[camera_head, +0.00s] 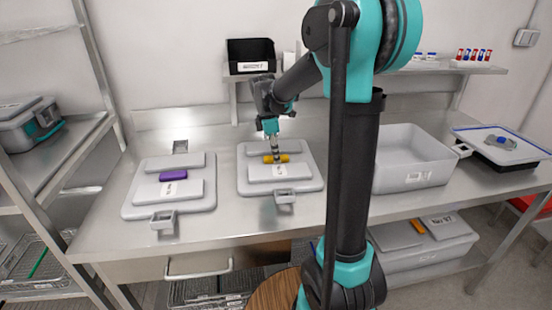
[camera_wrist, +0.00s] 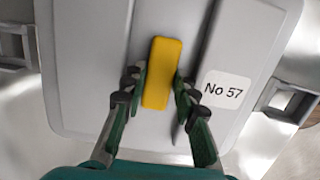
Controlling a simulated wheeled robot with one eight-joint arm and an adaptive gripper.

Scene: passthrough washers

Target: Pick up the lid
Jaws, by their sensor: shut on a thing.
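The grey lid with a yellow handle (camera_head: 302,184) lies on the steel counter in the middle of the head view. In the wrist view this lid (camera_wrist: 85,65) fills most of the picture, with a label reading "No 57". My gripper (camera_head: 275,156) points down at the yellow handle. In the wrist view my gripper (camera_wrist: 157,90) has one finger on each side of the yellow handle (camera_wrist: 163,58) and is shut on it. A second grey lid (camera_head: 140,196) with a purple handle (camera_head: 173,175) lies to the left.
An open grey bin (camera_head: 410,180) stands right of my arm, with a tray (camera_head: 480,150) with a blue rim further right. A shelf (camera_head: 425,68) runs along the back wall, holding a black box (camera_head: 250,57). A metal rack (camera_head: 60,165) stands at the left.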

